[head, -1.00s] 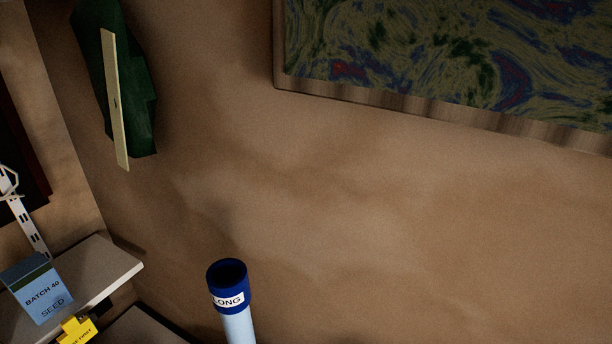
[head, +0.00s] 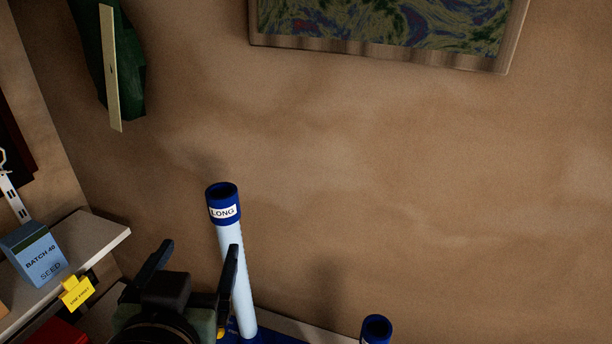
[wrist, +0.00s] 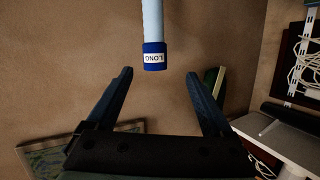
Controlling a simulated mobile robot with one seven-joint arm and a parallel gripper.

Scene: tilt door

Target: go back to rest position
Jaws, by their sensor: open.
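My gripper (head: 197,262) is at the bottom left of the head view, with its two dark fingers spread apart. It also shows in the wrist view (wrist: 158,90), open with nothing between the fingertips. A light blue tube with a dark blue collar labelled LONG (head: 224,203) stands upright just behind and right of the gripper. In the wrist view the tube's LONG collar (wrist: 154,56) appears upside down, beyond the fingers. I cannot tell whether the right finger touches the tube.
A shelf (head: 100,237) at the left holds a blue BATCH 40 SEED box (head: 38,258) and has a yellow tag (head: 77,292). A second blue-collared tube (head: 376,330) shows at the bottom. A framed picture (head: 385,20) and a green hanging item (head: 130,75) are on the wall. The wall's middle is clear.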

